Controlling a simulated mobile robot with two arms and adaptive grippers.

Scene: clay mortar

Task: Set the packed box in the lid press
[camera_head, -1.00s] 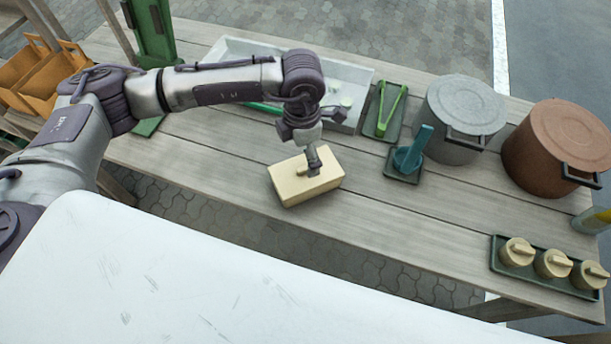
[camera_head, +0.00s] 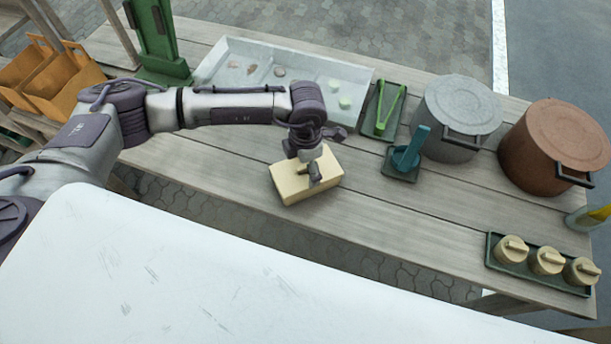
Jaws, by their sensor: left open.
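A cream box (camera_head: 293,187) sits closed on the wooden table near its front edge, in the middle of the head view. My left gripper (camera_head: 315,176) is open and points down at the top of the box. Its fingers overlap the box in the picture, and I cannot tell whether they touch it. A green upright stand (camera_head: 158,38), which looks like the lid press, stands at the table's back left. My right gripper is not in view.
A pale tray (camera_head: 365,75) with small pieces lies behind my arm. Green tongs (camera_head: 390,108), a teal tool (camera_head: 409,154), a grey pot (camera_head: 460,110) and a brown pot (camera_head: 552,148) stand right. A green tray (camera_head: 560,285) holds three knobbed pieces. Orange bins (camera_head: 62,88) are left.

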